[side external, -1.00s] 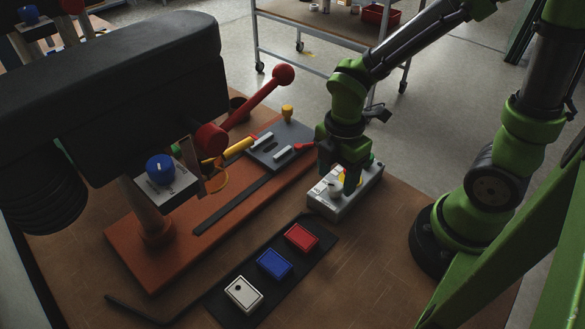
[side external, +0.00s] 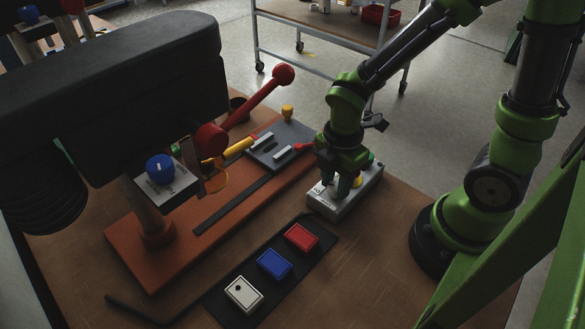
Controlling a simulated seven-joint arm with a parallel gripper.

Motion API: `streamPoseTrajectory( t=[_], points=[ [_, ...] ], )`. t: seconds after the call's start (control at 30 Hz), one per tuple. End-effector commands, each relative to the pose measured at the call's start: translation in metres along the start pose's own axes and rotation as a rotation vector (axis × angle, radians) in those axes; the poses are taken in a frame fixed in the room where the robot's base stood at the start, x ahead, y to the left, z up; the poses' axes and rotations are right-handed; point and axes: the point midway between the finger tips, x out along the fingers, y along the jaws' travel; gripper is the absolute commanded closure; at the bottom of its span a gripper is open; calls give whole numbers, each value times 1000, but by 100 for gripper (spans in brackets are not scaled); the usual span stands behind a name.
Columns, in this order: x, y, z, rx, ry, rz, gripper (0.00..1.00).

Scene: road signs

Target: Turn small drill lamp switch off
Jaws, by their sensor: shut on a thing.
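A grey-white control box (side external: 322,207) lies on the table, right of the drill's base plate. My gripper (side external: 334,191) points down onto the left part of its top. The fingers are closed around a small pale knob or switch there, now mostly hidden by them. A yellow button (side external: 357,181) shows just right of the fingers. The drill press (side external: 110,90) stands at the left, and a small box on it carries a blue knob (side external: 160,169). No lit lamp is clearly visible, and I cannot read any label on the control box.
A grey vise (side external: 280,135) sits behind the control box. White, blue and red boxes lie on a black strip (side external: 230,306) in front.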

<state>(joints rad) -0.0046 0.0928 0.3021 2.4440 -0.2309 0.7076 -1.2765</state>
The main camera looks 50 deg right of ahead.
Motion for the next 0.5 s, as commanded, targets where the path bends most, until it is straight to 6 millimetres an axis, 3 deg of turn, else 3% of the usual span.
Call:
streamPoseTrajectory(
  t=[0.27, 0.5],
  points=[
    [0, 0, 0, 68, 0, 0, 95],
    [-1, 0, 0, 235, 0, 0, 95]
  ],
)
